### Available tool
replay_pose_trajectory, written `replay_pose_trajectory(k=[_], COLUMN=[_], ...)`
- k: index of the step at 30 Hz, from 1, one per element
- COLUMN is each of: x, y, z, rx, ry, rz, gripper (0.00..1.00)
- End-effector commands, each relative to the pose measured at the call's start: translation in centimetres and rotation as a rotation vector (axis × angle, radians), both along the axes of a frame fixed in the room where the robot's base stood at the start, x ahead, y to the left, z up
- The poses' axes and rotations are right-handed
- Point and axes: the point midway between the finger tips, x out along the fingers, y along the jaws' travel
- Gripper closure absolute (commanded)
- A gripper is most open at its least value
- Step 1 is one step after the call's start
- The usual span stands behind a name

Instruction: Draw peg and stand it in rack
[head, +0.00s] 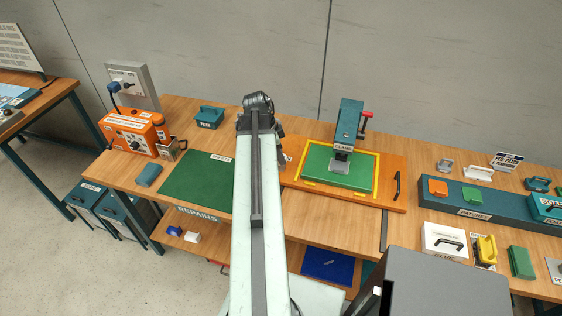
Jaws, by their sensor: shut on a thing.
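My arm reaches away over the bench, and its dark wrist end (258,103) is left of the clamp. Dark parts of my gripper (280,129) show just right of the arm. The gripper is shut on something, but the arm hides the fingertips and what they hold. I cannot make out a peg. A small dark holder with a pale label (172,148) stands beside the orange machine (133,133); I cannot tell whether it is the rack. The clamp (348,125) stands upright on a green, yellow-edged plate (329,180).
A green mat (195,180) lies left of my arm. A teal block (149,175) and a teal box (208,117) are nearby. A long blue rack of patches (470,218), a white box (444,240) and a yellow tool (486,250) stand at right. Bare wood shows behind the mat.

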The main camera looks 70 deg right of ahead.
Motion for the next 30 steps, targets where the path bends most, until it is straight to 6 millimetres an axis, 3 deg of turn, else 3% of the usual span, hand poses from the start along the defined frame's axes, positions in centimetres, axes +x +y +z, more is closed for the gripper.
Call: replay_pose_trajectory(k=[23,30], x=[0.0,-0.1], y=[0.0,0.0], z=[1.1,2.4], rx=[0.0,0.0], ry=[0.0,0.0], rz=[0.0,-0.001], gripper=[1.0,1.0])
